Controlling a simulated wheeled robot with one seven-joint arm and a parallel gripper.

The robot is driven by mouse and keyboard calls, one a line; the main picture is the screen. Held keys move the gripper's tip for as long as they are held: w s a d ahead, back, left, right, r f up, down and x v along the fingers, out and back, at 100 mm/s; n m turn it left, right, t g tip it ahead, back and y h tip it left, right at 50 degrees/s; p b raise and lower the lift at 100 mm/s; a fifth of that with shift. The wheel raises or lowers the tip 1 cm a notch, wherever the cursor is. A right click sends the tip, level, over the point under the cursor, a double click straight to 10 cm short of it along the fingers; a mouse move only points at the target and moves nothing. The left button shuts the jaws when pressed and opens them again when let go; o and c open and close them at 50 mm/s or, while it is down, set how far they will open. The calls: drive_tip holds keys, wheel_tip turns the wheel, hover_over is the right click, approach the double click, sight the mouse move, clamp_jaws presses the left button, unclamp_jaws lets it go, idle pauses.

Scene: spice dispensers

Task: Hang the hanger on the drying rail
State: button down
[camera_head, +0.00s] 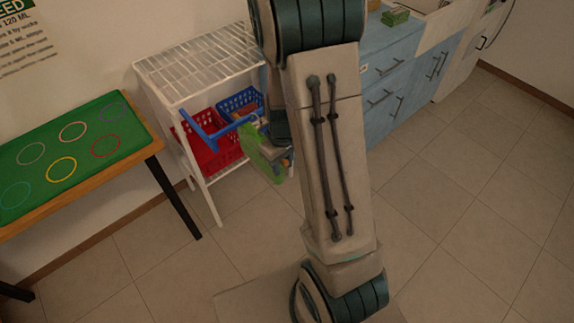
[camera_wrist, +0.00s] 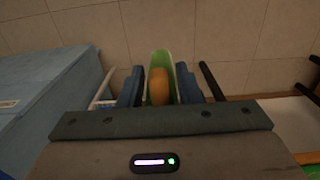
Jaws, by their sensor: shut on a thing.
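My gripper (camera_wrist: 160,86) is shut on a narrow green piece (camera_wrist: 182,73) with a rounded orange part, seen between its dark blue fingers in the wrist view. In the head view, the green piece (camera_head: 261,160) is in front of the white rack's right side, partly overlapped by grey gripper parts. A blue T-shaped bar (camera_head: 205,128) shows to its left, across the front of the rack. Its right end comes close to my gripper; I cannot tell whether they touch. I cannot tell for certain which of these is the hanger or the rail.
The white wire rack (camera_head: 170,85) holds a red basket (camera_head: 205,158) and a blue basket (camera_head: 238,99). A green-topped table (camera_head: 85,140) stands left. Blue cabinets (camera_head: 385,62) stand right, and show left in the wrist view (camera_wrist: 45,90). The tiled floor (camera_head: 480,160) is clear at right.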

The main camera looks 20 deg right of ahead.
drive_tip(key=shift+w+a+p, duration=0.25)
drive_tip(key=shift+w+a, duration=0.05)
drive_tip(key=shift+w, duration=0.55)
drive_tip(key=shift+w+a+p, duration=0.2)
drive_tip(key=shift+w+a, duration=0.05)
drive_tip(key=shift+w, duration=0.6)
drive_tip(key=shift+w+a+f+b, duration=0.1)
drive_tip(key=shift+w+f+b, duration=0.2)
drive_tip(key=shift+f+b, duration=0.3)
drive_tip(key=shift+w+a+f+b, duration=0.1)
drive_tip(key=shift+w+f+b, duration=0.2)
drive_tip(key=shift+f+b, duration=0.3)
drive_tip(key=shift+f, duration=0.1)
drive_tip(key=c, duration=1)
unclamp_jaws()
drive_tip(key=shift+o, duration=0.2)
wheel_tip(320, 180, up, 14)
drive_tip(key=shift+f, duration=0.1)
